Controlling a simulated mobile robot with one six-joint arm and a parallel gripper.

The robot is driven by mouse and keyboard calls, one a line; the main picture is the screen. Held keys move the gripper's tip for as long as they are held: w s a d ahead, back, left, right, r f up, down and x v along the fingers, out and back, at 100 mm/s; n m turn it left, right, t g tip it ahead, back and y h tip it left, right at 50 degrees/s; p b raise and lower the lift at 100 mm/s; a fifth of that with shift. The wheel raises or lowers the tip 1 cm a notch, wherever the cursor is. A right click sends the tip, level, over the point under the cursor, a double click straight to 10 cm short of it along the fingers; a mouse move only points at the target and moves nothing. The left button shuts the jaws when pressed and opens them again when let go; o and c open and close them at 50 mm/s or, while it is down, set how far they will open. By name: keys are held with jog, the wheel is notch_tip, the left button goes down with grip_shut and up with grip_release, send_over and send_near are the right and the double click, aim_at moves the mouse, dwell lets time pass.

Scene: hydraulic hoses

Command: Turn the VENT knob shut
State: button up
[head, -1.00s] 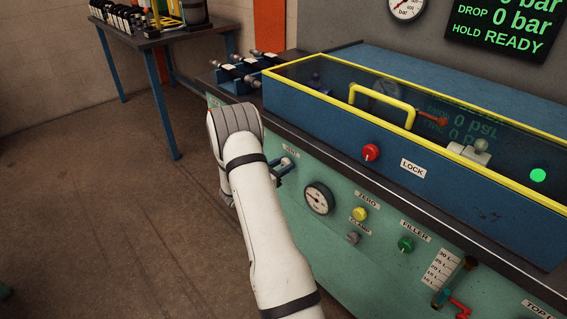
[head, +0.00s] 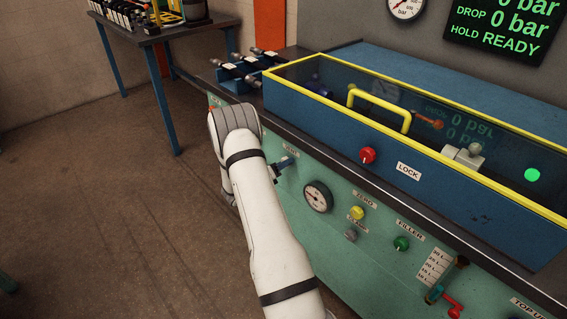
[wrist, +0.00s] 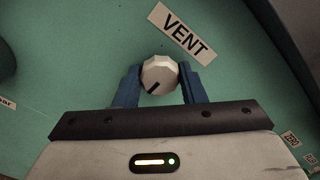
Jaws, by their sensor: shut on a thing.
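The VENT knob (wrist: 160,72) is a pale, faceted knob on the green panel, with a dark mark pointing to the lower left in the wrist view. My gripper (wrist: 160,84) has one blue finger on each side of it and is shut on it. The VENT label (wrist: 182,33) sits just above the knob and looks tilted in the wrist view. In the head view my gripper (head: 283,165) is at the panel's left part, and the knob is mostly hidden there.
A pressure gauge (head: 317,196) and a yellow ZERO button (head: 357,213) are to the right on the panel. Above is a bench with a yellow-framed clear cover (head: 405,95) and a red LOCK knob (head: 368,155). Floor at left is clear.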

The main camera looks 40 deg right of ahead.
jog(key=shift+w+n, duration=0.1)
jog(key=shift+n, duration=0.2)
jog(key=o, duration=1)
jog(key=a, duration=0.7)
jog(key=shift+s+a, duration=0.35)
jog(key=shift+a, duration=0.05)
